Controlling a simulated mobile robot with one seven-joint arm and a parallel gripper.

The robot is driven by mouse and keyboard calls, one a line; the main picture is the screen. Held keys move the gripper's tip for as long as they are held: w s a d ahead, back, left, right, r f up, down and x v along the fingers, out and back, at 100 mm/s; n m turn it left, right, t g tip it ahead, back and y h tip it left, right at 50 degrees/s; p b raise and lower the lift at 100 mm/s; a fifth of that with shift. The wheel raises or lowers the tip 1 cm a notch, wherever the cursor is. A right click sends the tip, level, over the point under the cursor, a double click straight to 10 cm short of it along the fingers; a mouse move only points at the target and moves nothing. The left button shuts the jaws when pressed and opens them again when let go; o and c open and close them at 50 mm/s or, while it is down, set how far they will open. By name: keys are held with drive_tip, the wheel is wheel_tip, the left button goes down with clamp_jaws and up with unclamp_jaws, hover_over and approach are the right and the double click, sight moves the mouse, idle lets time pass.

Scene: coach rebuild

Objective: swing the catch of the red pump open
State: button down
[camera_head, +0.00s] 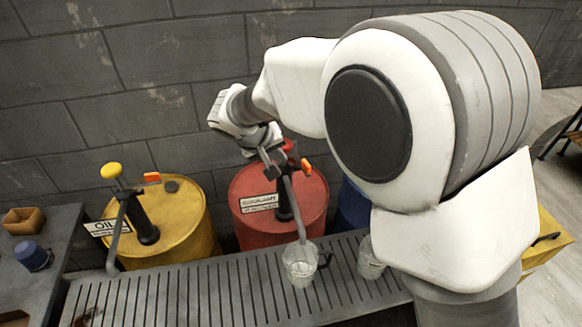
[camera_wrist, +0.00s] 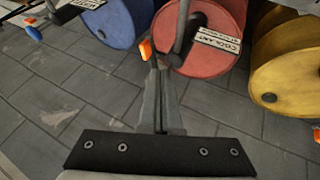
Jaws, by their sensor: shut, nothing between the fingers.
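The red pump (camera_head: 285,190) stands on a red drum (camera_head: 312,205) with a "COOLANT" label; my gripper partly covers its head. Its orange catch (camera_head: 306,164) sticks out to the right of the pump head. In the wrist view the catch (camera_wrist: 146,49) is just left of and beyond my fingertips. My gripper (camera_head: 272,168) is at the pump head, left of the catch, its fingers together with nothing between them; they show in the wrist view (camera_wrist: 159,68). I cannot tell whether the fingers touch the catch or how far it is swung.
A clear jug (camera_head: 300,264) stands under the red pump's spout on a slatted grate (camera_head: 180,300). A second clear vessel (camera_head: 369,258) is to its right. A yellow drum (camera_head: 185,230) with its pump is left; a blue drum (camera_head: 352,207) is right, partly behind my arm.

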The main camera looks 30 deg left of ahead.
drive_tip(key=s+a, duration=0.1)
drive_tip(key=a, duration=0.1)
drive_tip(key=p, duration=0.1)
approach(302, 169)
wheel_tip(302, 169, down, 4)
drive_tip(key=a, duration=0.2)
drive_tip(key=w+d, duration=0.1)
drive_tip(key=w+d+p, duration=0.1)
drive_tip(key=shift+w+d, duration=0.1)
drive_tip(key=shift+w, duration=0.15)
drive_tip(key=shift+f, duration=0.1)
